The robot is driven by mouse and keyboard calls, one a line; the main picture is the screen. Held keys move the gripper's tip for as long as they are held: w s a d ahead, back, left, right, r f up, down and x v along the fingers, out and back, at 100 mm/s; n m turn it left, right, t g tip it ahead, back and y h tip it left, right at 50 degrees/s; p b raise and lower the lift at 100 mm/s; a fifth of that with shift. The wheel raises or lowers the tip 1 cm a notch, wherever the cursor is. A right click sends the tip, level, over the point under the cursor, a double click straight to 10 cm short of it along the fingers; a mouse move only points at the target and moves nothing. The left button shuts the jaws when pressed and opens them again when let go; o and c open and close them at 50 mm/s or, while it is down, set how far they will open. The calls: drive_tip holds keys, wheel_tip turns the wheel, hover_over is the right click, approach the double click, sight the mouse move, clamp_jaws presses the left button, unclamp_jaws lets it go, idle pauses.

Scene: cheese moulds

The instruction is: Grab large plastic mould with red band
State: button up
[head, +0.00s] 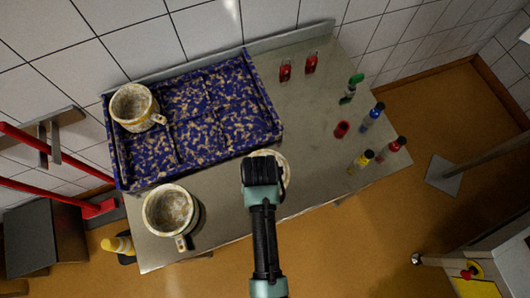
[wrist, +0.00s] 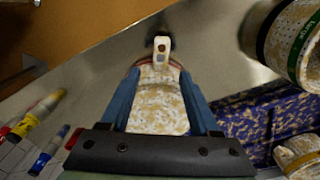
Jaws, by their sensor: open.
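A cream, brown-speckled mould with a red band at its rim (wrist: 158,105) lies between the two fingers of my open gripper (wrist: 160,78) in the wrist view. A pale tab with a hole stands out from its far side. In the head view my gripper (head: 263,172) is over this mould (head: 284,160) and hides most of it. Only part of the rim shows there, at the tray's front right corner. The fingers are at its two sides; I cannot tell whether they touch it.
A large mould (head: 170,212), green-banded in the wrist view (wrist: 292,42), stands at the table's front left. Another mould (head: 134,106) sits in the blue speckled tray (head: 275,128). Several coloured bottles (head: 372,117) and red items (head: 311,64) stand right. The table (head: 312,115) is clear between.

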drive_tip(key=shift+f, duration=2.7)
drive_tip(key=shift+s, duration=0.1)
drive_tip(key=shift+c, duration=0.3)
clamp_jaws()
